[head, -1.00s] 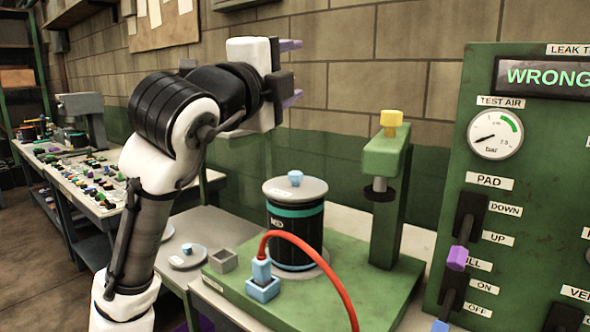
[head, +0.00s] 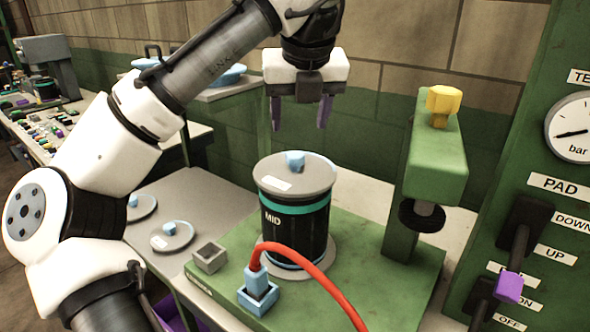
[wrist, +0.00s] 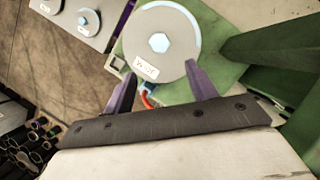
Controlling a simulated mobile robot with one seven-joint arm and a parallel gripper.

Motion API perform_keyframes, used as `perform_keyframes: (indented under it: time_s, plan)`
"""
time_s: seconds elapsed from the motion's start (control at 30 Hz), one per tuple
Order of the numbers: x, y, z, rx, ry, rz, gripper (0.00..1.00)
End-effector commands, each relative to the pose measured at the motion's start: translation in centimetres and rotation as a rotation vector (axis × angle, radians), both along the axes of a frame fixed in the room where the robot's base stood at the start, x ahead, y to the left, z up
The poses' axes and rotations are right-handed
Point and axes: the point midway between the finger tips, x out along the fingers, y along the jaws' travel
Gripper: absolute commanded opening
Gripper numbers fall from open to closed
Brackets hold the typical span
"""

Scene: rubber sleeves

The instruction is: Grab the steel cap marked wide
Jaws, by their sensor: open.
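A grey steel cap (head: 322,172) with a pale blue hex knob (head: 295,160) sits on top of a black sleeve (head: 300,235) marked MID with a teal band. Its white label is too small to read surely in the head view. The wrist view shows this cap (wrist: 182,35) and a blurred short word on its label. Two more caps with blue knobs, one nearer (head: 172,238) and one farther (head: 142,208), lie on the grey table at left. My gripper (head: 299,128) is open and empty, pointing down above the cap on the sleeve, with clear space between.
The sleeve stands on a green base (head: 390,300). A green post with a yellow knob (head: 443,105) rises close on the right. A red hose (head: 325,280) curves in front from a blue socket (head: 258,296). A grey square holder (head: 209,257) is at left. A control panel stands far right.

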Motion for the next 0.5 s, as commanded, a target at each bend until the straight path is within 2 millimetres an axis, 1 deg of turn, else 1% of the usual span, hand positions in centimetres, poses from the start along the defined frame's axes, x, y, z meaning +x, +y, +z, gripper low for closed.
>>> perform_keyframes:
  time_s: [0.03,0.1,0.2,0.37,0.5]
  plan:
    - [0.4,0.1,-1.1,-0.003,0.004,-0.002,0.57]
    - [0.9,0.1,-2.2,-0.003,0.002,-0.002,0.57]
    - [1.5,0.2,-3.4,-0.001,-0.001,0.002,0.57]
    - [1.9,0.3,-4.4,-0.001,-0.002,0.001,0.57]
    - [2.7,0.5,-5.4,0.0,-0.001,0.004,0.57]
